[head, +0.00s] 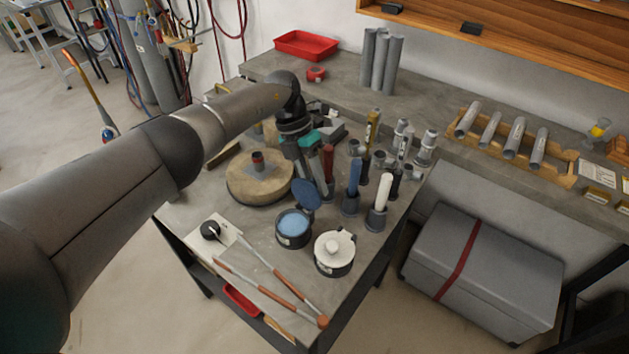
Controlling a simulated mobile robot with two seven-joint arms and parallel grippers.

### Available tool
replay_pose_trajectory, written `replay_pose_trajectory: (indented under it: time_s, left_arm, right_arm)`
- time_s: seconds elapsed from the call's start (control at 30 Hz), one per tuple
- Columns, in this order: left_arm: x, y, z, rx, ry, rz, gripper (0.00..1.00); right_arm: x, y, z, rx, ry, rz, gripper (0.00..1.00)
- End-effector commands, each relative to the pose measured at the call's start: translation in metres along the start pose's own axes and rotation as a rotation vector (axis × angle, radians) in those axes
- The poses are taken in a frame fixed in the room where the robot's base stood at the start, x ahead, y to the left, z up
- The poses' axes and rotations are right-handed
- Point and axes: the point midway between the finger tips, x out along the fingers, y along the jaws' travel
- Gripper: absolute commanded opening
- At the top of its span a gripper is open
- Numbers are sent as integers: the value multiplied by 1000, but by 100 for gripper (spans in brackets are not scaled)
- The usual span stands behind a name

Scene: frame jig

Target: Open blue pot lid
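The blue pot (293,229) stands near the front middle of the bench, a dark round pot with light blue contents showing. Its blue lid (306,194) is raised and tilted up at the pot's back edge. My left gripper (312,180) reaches down from the back, its fingers just above and behind the lid. Whether the fingertips touch the lid, and how far apart they are, I cannot tell. My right gripper is not in view.
A white-lidded pot (334,253) stands right of the blue pot. Upright tools in holders (353,190) crowd the right side. A round tan block (258,178) lies left. Rods with orange grips (268,280) lie in front. A grey chest (482,272) stands on the floor.

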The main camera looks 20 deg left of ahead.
Motion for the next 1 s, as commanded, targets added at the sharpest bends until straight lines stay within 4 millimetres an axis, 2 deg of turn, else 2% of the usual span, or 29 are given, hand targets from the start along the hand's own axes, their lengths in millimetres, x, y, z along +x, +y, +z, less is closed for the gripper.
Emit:
replay_pose_trajectory:
  time_s: [0.03, 0.23, 0.57, 0.77, 1.0]
  left_arm:
    - [2, -1, -1, 1, 4, -2, 39]
    - [0, 0, 0, 1, 1, -1, 61]
    - [-6, 0, 0, 1, -2, 1, 61]
    - [-39, 1, 1, 1, -5, 2, 61]
    - [-97, 0, 1, 0, -5, 2, 61]
  right_arm:
    - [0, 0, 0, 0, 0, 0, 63]
    - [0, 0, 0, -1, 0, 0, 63]
    - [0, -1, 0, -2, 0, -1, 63]
    - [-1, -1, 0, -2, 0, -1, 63]
    - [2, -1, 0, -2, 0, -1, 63]
